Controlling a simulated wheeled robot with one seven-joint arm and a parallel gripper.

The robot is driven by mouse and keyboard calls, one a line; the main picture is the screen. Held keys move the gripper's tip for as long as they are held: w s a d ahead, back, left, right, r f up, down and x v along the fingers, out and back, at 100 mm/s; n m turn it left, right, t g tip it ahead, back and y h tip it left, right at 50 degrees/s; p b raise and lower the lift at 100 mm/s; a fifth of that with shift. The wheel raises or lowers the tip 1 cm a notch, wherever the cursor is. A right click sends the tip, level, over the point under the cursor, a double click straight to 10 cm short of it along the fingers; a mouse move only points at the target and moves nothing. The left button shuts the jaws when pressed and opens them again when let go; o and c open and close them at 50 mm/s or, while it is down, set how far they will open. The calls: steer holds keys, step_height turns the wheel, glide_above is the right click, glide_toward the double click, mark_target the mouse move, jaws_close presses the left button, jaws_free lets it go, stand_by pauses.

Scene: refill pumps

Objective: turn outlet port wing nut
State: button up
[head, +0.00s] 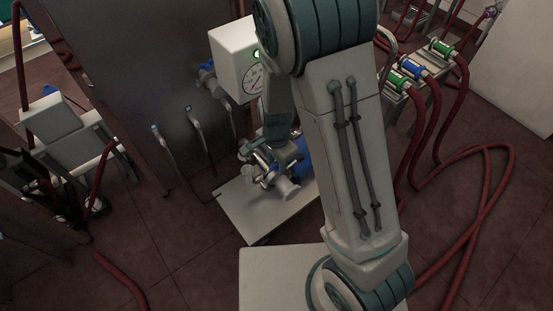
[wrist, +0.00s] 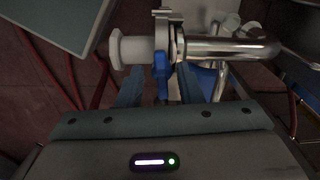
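In the wrist view, a blue wing nut (wrist: 161,67) hangs on a metal clamp (wrist: 161,28) that joins a white cap (wrist: 128,48) to a shiny steel pipe (wrist: 225,48). My gripper (wrist: 160,76) is open, with one teal finger on each side of the wing nut. A gap shows between each finger and the nut. In the head view, the pump (head: 265,165) with its blue motor (head: 304,153) stands on a pale base plate. My arm hides part of the pump, and the wing nut cannot be made out there.
A white gauge box (head: 235,55) stands above the pump beside a dark panel (head: 140,90). Red hoses (head: 470,225) loop across the floor at the right, by a stand with green and blue fittings (head: 411,66). A flat panel (wrist: 58,22) fills the wrist view's upper left.

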steer(key=shift+w+d, duration=0.1)
step_height(320, 180, up, 14)
steer(key=p, duration=0.3)
steer(key=shift+f, duration=0.1)
stand_by(0.5)
step_height(320, 180, up, 12)
steer(key=n+t+y+p, duration=0.1)
steer(key=n+p, duration=0.3)
steer(key=n, duration=0.1)
glide_above(277, 163)
steer(key=s+d, duration=0.4)
steer(key=d, duration=0.3)
steer(key=s+d+r+n+t+p, duration=0.1)
steer(key=s+d+r+n+p, duration=0.3)
steer(key=s+r, duration=0.3)
steer(key=shift+s+d+r+n+t+h, duration=0.25)
steer(key=shift+d+r+n+t+h, duration=0.15)
steer(key=shift+d+r+n, duration=0.1)
